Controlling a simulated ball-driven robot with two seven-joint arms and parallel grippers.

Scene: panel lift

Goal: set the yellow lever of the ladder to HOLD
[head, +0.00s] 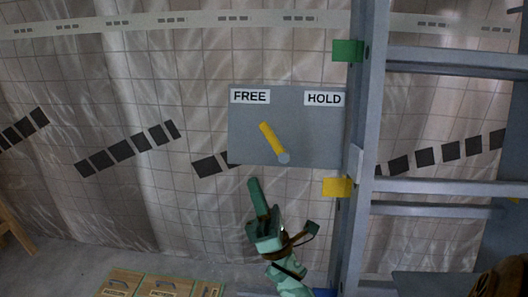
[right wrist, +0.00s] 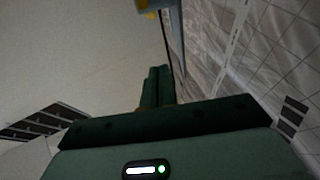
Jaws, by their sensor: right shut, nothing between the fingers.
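The yellow lever (head: 271,137) sits on a grey plate (head: 245,131) attached to the ladder (head: 362,130). It tilts up and left from its round pivot (head: 284,158), towards the FREE label (head: 250,96) and away from the HOLD label (head: 324,98). My right gripper (head: 254,183) is below and left of the lever, just under the plate, apart from the lever in the picture. Its green fingers are shut and empty; they also show in the right wrist view (right wrist: 158,76). A small yellow patch at that view's top edge is too cut off to identify. My left gripper is out of view.
A green tab (head: 347,51) and a yellow tab (head: 337,187) stick out from the ladder's left rail. Ladder rungs (head: 450,187) extend right. A translucent gridded curtain (head: 120,90) hangs behind. Flat brown boxes (head: 165,287) lie at the bottom. Space left of the plate is open.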

